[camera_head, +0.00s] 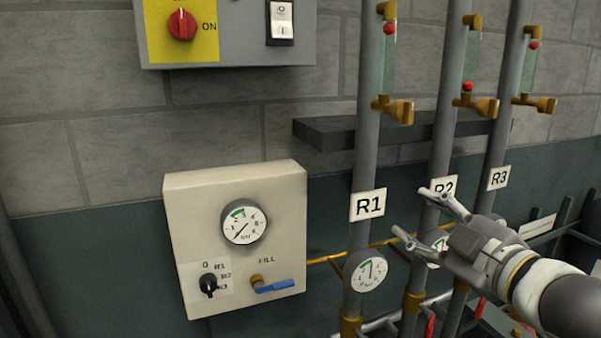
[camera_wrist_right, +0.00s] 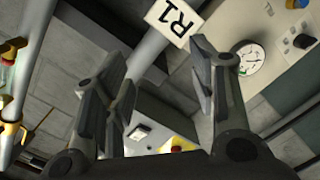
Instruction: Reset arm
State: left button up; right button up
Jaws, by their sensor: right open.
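My right gripper (camera_head: 418,214) comes in from the right edge in the head view. Its two fingers are spread apart and nothing is between them. It stands in front of the R2 pipe, partly covering the R2 label (camera_head: 438,190) and the gauge behind it. In the right wrist view the fingers (camera_wrist_right: 165,105) are also apart, with the R1 label (camera_wrist_right: 174,20) beyond them. My left gripper is not in view.
A cream panel (camera_head: 180,215) with a gauge, a black selector knob (camera_head: 209,284) and a blue-handled FILL valve (camera_head: 274,286) is on the wall at left. Pipes R1 (camera_head: 362,160), R2 and R3 (camera_head: 509,100) run upright. A dark shelf (camera_head: 325,133) juts out behind them.

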jog(key=s+f+m+g+h, duration=0.2)
jog(key=s+f+m+g, duration=0.15)
jog(key=f, duration=1.05)
jog(key=s+f+m+g+h, duration=0.1)
jog(key=s+f+m+g, duration=0.25)
jog(key=f, duration=1.15)
jog(key=s+f+m+g+h, duration=0.2)
jog(key=s+f+m+g, duration=0.35)
jog(key=s+f, duration=1.2)
jog(key=s+f+g+b, duration=0.2)
jog(key=s+f, duration=0.1)
jog(key=f, duration=2.5)
jog(key=s+d+f, duration=0.1)
jog(key=s+f, duration=0.7)
jog(key=s+d+f+n+b, duration=0.1)
jog(key=s+d+f, duration=0.1)
jog(key=s+f, duration=0.5)
jog(key=shift+s+d+f+g, duration=0.3)
jog(key=shift+s+f+g, duration=0.15)
jog(key=shift+s, duration=0.25)
